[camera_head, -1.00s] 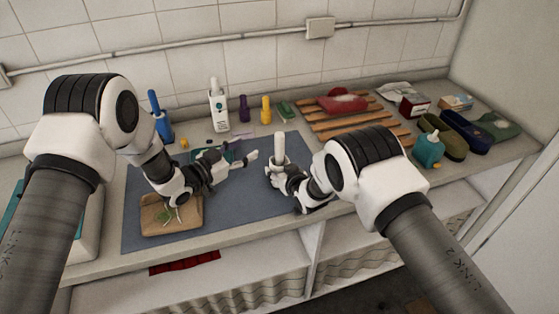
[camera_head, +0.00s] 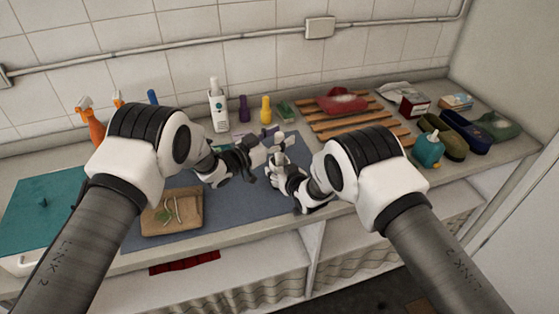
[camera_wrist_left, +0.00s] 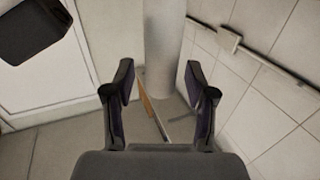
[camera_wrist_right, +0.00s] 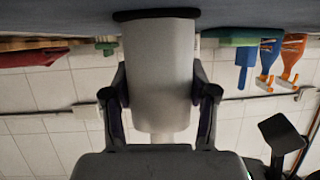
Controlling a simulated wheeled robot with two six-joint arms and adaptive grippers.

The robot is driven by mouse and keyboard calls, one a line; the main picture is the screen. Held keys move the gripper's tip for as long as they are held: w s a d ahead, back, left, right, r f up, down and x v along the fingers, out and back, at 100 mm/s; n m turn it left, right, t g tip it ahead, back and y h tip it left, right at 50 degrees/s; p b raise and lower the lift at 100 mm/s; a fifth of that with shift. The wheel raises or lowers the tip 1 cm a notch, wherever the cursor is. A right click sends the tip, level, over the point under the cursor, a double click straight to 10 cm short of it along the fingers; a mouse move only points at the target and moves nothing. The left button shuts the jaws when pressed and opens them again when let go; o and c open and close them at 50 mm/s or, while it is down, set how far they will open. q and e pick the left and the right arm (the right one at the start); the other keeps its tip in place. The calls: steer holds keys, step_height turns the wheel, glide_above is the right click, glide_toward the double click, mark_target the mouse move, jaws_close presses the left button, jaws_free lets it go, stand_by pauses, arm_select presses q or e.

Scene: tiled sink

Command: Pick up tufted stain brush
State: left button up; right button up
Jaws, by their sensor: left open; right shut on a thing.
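A pale upright cylinder (camera_wrist_right: 158,65) with a dark rim at its base and a narrower upper part is in my right gripper (camera_head: 279,168), which is shut on it. Its base is at or close to the blue-grey mat; I cannot tell if they touch. My left gripper (camera_head: 270,148) is open, higher up and close beside it. In the left wrist view the pale shaft (camera_wrist_left: 163,45) stands ahead, between the open fingers. In the head view both grippers largely hide it. No tufts show, so I cannot confirm that it is the stain brush.
A white bottle (camera_head: 218,108), purple bottle (camera_head: 244,108) and yellow bottle (camera_head: 266,108) stand behind. A slatted rack (camera_head: 335,122) and teal bottle (camera_head: 428,152) are to the right.

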arm_select(q)
steer(key=shift+a, duration=0.1)
jaws_close()
step_height(320, 180, up, 10)
steer(key=shift+r, duration=0.1)
arm_select(e)
steer(key=shift+f, duration=0.1)
steer(key=o, duration=1.4)
steer(key=shift+c, duration=0.2)
